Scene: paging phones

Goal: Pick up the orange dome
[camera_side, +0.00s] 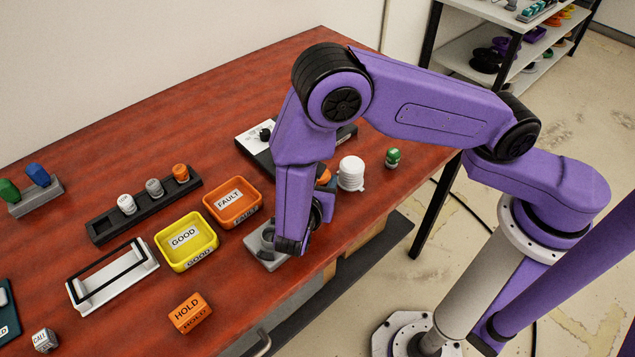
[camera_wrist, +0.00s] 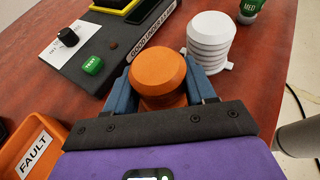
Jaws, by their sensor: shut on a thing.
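The orange dome (camera_wrist: 158,72), a ribbed body with a flat, rounded top, sits between the two blue fingers of my gripper (camera_wrist: 163,86) in the wrist view. The fingers press on its left and right sides, and the gripper is shut on it. In the side view only a small bit of the orange dome (camera_side: 324,177) shows past my purple arm, which hides most of the gripper. Whether the dome's base touches the table cannot be told. A similar white dome (camera_wrist: 211,42) stands just right of it in the wrist view; it also shows in the side view (camera_side: 351,172).
A tester box (camera_wrist: 105,50) with a knob and green button lies close to the left of my gripper. An orange FAULT tray (camera_side: 233,205) and a yellow GOOD tray (camera_side: 186,241) stand on the red table. A green-topped piece (camera_side: 393,158) stands near the right edge.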

